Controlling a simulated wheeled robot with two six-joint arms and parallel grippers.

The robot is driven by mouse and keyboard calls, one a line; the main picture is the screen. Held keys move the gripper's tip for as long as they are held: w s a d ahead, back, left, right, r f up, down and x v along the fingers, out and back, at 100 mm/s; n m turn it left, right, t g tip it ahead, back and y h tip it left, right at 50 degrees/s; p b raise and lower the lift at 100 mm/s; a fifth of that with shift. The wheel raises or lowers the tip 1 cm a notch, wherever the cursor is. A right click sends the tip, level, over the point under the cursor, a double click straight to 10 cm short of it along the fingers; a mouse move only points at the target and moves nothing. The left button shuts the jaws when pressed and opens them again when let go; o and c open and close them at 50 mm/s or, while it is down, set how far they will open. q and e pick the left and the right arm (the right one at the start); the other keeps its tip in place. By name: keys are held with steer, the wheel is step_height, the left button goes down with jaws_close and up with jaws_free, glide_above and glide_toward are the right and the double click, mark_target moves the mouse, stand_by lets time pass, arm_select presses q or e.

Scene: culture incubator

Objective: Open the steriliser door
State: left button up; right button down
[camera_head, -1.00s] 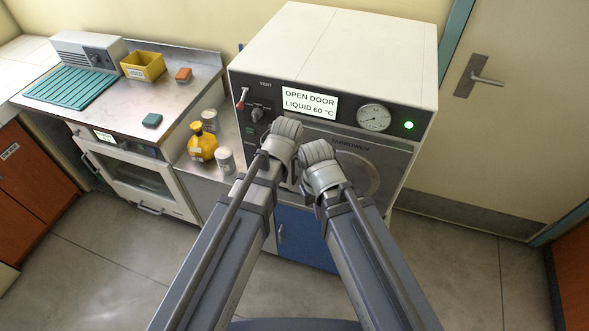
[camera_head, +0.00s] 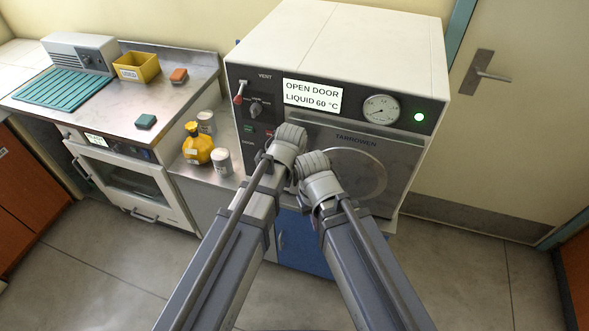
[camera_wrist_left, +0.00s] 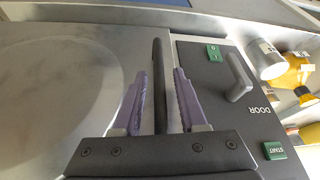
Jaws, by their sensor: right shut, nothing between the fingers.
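The steriliser (camera_head: 335,50) stands ahead, its display reading OPEN DOOR, LIQUID 60 °C, with a green lamp lit. Its grey door (camera_head: 400,152) with a round panel looks shut. In the left wrist view the door (camera_wrist_left: 60,90) fills the left side. A dark upright bar (camera_wrist_left: 160,60) at its edge lies between the spread purple fingers of my left gripper (camera_wrist_left: 160,78), with small gaps on both sides. In the head view my left gripper (camera_head: 291,138) and my right gripper (camera_head: 313,163) are before the door; their fingertips are hidden. The right one is shut and empty.
A grey lever (camera_wrist_left: 238,80) marked DOOR and a green START button (camera_wrist_left: 274,150) are on the control panel. A yellow bottle (camera_head: 198,148) and pale cups (camera_head: 222,160) stand on the counter at left. Floor is clear at right.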

arm_select(q)
jaws_close()
stand_by(1.2)
